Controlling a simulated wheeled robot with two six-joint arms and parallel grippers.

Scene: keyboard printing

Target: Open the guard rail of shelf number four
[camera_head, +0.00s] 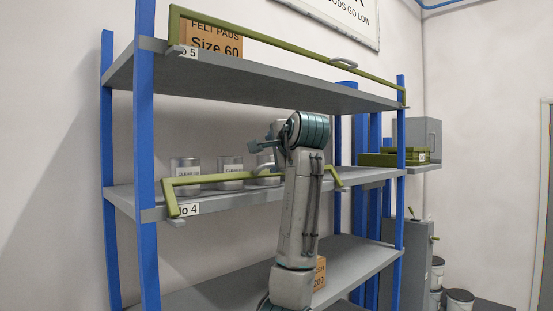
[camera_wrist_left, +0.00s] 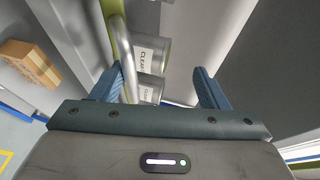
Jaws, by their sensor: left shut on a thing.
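The olive-green guard rail (camera_head: 205,178) of shelf number four (camera_head: 125,199) runs along the shelf front, above the "No 4" label (camera_head: 188,209). Its left end bends down by the blue post; its right part passes behind my arm and shows again short of the right post. My left gripper (camera_head: 268,147) is at the rail's middle, pointing left, largely hidden by my wrist. In the left wrist view the green rail (camera_wrist_left: 112,7) and its silver handle (camera_wrist_left: 122,42) run down to the left finger. The gripper is shut on the handle, though the exact contact is unclear.
Several silver cans (camera_head: 230,168) stand on the shelf behind the rail. The shelf above has its own green rail (camera_head: 290,52) and a felt pads box (camera_head: 212,38). A cardboard box (camera_head: 320,273) sits on the lower shelf, partly behind my arm. Blue posts (camera_head: 146,120) frame the rack.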

